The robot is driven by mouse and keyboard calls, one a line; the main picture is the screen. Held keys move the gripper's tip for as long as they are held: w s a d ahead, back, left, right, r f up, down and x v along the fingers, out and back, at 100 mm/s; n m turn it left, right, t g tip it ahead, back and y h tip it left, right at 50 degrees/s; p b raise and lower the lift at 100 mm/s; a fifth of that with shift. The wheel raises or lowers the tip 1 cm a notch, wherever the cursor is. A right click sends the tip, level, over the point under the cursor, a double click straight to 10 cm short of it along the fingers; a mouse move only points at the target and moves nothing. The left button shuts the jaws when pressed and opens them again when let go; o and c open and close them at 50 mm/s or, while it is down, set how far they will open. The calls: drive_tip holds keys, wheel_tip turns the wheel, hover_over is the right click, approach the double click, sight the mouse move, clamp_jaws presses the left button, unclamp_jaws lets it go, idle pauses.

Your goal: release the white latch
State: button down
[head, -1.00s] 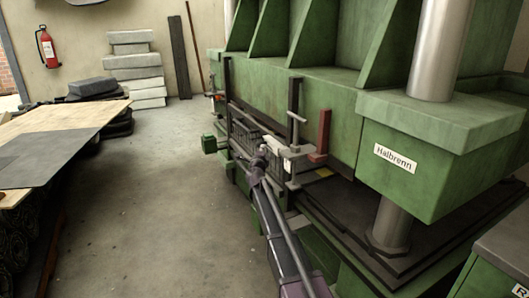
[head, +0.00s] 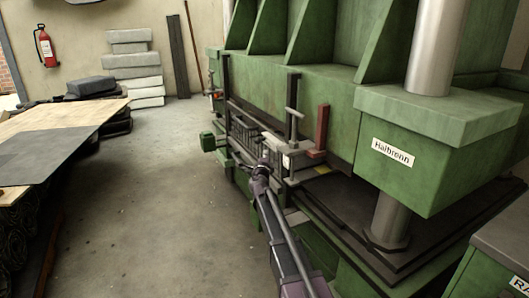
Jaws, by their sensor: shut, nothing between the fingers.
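The white latch appears to be the small pale block (head: 286,160) on the metal guard frame at the front of the green press. It sits low on the frame, just left of a red upright bar (head: 322,131). My gripper (head: 265,153) is just left of this block, at the end of my dark arm. Its fingers look closed and hold nothing. It is too small to tell whether the fingertips touch the latch or its bracket. The latch's left side is partly hidden behind my gripper.
The green press (head: 440,150) labelled "Halbrenn" fills the right side. A dark grille (head: 243,135) stands left of the latch. A table with sheets (head: 55,145) is at the left, with rolls beneath. The concrete floor (head: 150,215) between is clear.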

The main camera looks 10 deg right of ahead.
drive_tip(key=r+v, duration=0.1)
drive_tip(key=v, duration=0.6)
drive_tip(key=shift+f+b, duration=0.4)
drive_tip(key=s+a+f+n+g+y, duration=0.4)
drive_tip(key=s+f+n+y, duration=0.1)
drive_tip(key=s+f+n, duration=0.3)
drive_tip(key=s+a+f+n+g+y, duration=0.3)
drive_tip(key=s+f+n+g+y, duration=0.3)
drive_tip(key=n, duration=0.4)
drive_tip(key=s+d+f+n+g+h, duration=0.2)
drive_tip(key=s+d+g, duration=0.1)
drive_tip(key=s, duration=0.5)
drive_tip(key=s+d+f+n+g+h, duration=0.1)
drive_tip(key=s+d+f+g+h, duration=0.15)
drive_tip(key=s, duration=0.55)
drive_tip(key=s+d+f+n+g+h, duration=0.1)
drive_tip(key=s+d+f+n+g, duration=0.2)
drive_tip(key=s, duration=0.4)
wheel_tip(320, 180, up, 38)
drive_tip(key=m+p, duration=0.1)
drive_tip(key=p, duration=3.6)
drive_tip(key=shift+s+d+p, duration=0.15)
drive_tip(key=shift+d+p, duration=0.05)
drive_tip(key=shift+p, duration=0.15)
